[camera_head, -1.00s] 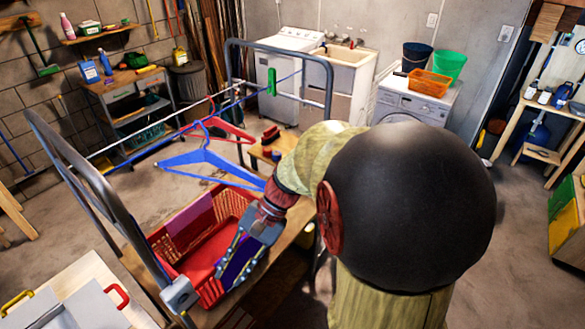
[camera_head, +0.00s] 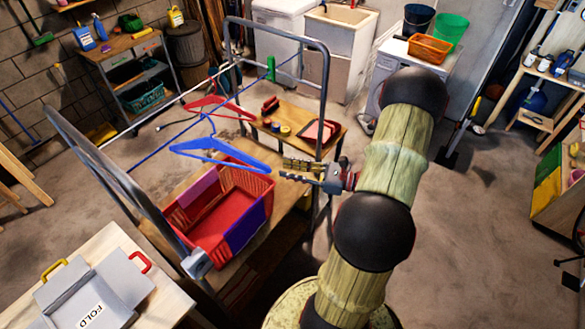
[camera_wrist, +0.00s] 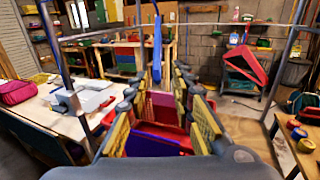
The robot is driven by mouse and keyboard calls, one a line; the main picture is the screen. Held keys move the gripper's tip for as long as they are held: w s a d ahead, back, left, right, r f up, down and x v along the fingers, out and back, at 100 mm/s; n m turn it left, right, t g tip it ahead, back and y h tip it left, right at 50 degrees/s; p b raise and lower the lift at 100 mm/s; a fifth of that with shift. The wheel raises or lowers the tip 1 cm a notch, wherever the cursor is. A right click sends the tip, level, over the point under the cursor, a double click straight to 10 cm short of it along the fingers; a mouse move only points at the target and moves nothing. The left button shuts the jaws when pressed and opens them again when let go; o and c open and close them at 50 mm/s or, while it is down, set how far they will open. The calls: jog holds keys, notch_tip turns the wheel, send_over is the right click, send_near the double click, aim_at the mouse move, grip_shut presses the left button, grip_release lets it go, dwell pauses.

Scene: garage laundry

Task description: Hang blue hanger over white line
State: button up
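The blue hanger (camera_head: 222,152) hangs below the blue line (camera_head: 160,146), with its hook up at that line. In the wrist view the hanger (camera_wrist: 157,48) shows nearly edge-on, straight ahead, beyond the fingertips. The white line (camera_head: 160,110) runs along the left side of the metal rack, and a red hanger (camera_head: 212,107) hangs at it. My gripper (camera_head: 282,170) is open and empty, to the right of the blue hanger's right corner and pointing left at it, with a gap between. Its spread fingers (camera_wrist: 165,88) also show in the wrist view.
A red basket (camera_head: 262,200) stands on the bench below the blue hanger. The metal rack frame (camera_head: 325,90) rises behind my gripper. A white folding board (camera_head: 110,285) lies at front left.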

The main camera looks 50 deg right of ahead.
aim_at(260, 163)
jog(key=shift+x, duration=5.05)
jog(key=shift+c, duration=0.2)
grip_shut()
jog(key=shift+r, duration=0.15)
jog(key=shift+r+p, duration=1.6)
jog(key=shift+r, duration=0.6)
jog(key=shift+f, duration=0.1)
